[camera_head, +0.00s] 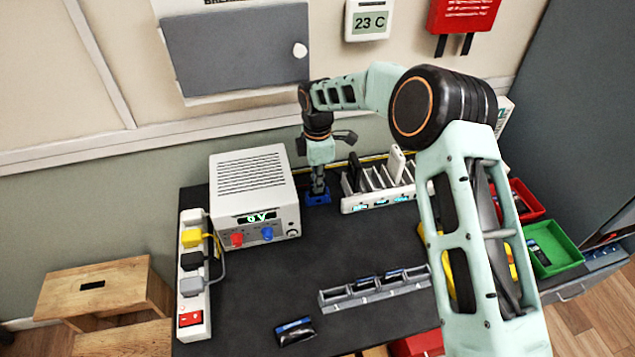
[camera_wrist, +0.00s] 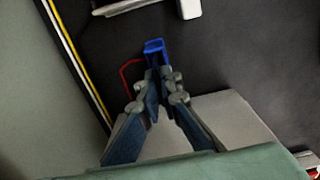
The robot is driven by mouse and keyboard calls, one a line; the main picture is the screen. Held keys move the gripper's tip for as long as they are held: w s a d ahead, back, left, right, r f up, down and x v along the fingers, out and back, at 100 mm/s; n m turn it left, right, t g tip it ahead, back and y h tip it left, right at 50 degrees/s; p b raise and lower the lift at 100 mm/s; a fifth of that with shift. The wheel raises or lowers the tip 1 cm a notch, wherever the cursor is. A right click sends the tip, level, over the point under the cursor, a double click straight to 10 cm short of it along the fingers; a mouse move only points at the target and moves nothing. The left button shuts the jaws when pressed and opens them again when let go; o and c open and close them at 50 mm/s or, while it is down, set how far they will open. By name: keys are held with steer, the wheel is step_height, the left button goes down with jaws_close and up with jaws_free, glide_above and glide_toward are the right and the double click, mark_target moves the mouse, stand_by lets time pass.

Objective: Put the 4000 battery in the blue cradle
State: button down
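The blue cradle (camera_head: 317,198) stands at the back of the dark table, right of the white power supply. It also shows in the wrist view (camera_wrist: 154,47), just past my fingertips. My gripper (camera_head: 318,186) points down at the cradle, with its fingers close together; they also show in the wrist view (camera_wrist: 160,82). Whether a thin battery is between them is hidden. A grey battery rack (camera_head: 330,301) at the front holds several dark, blue-marked batteries. A loose dark battery-like item with a blue stripe (camera_head: 295,331) lies at the front. No 4000 label is readable.
The white power supply (camera_head: 254,180) stands left of the cradle, with a power strip (camera_head: 193,300) beyond it. A white slotted phone rack (camera_head: 384,200) is close on the right. Green (camera_head: 556,247) and red bins are at the right. Mid-table is clear.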

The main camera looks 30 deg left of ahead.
steer(key=c, duration=2.1)
jaws_free()
